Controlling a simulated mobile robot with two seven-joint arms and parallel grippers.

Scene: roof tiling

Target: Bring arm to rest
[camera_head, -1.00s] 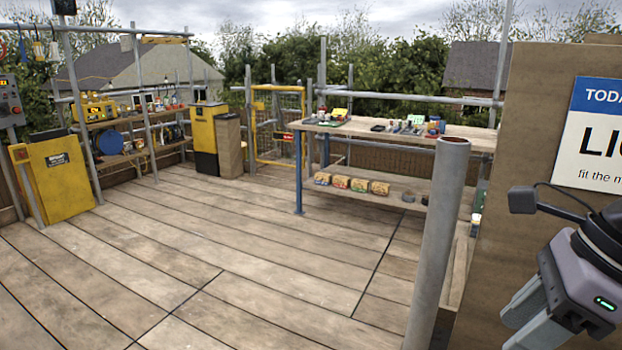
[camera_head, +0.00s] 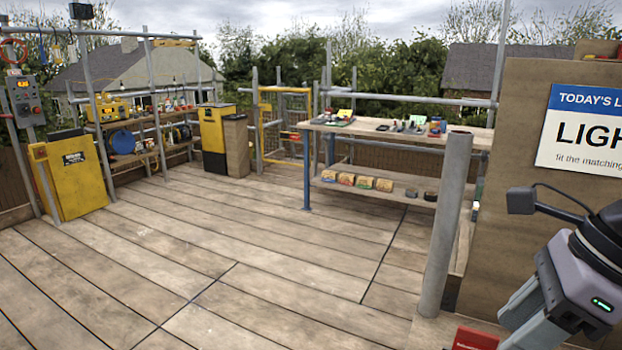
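My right gripper (camera_head: 520,315) is at the lower right edge of the head view, on a grey and black wrist with a small green light. Its two pale fingers point down and left with a gap between them. I see nothing held in the gap, though the lower finger is close to the bottom edge. My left arm and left gripper are not in view.
A grey metal post (camera_head: 446,225) stands just left of my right gripper, before a wooden board with a sign (camera_head: 590,130). A red box (camera_head: 475,338) is at the bottom edge. A workbench (camera_head: 465,137) stands behind. The plank floor (camera_head: 250,250) is clear.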

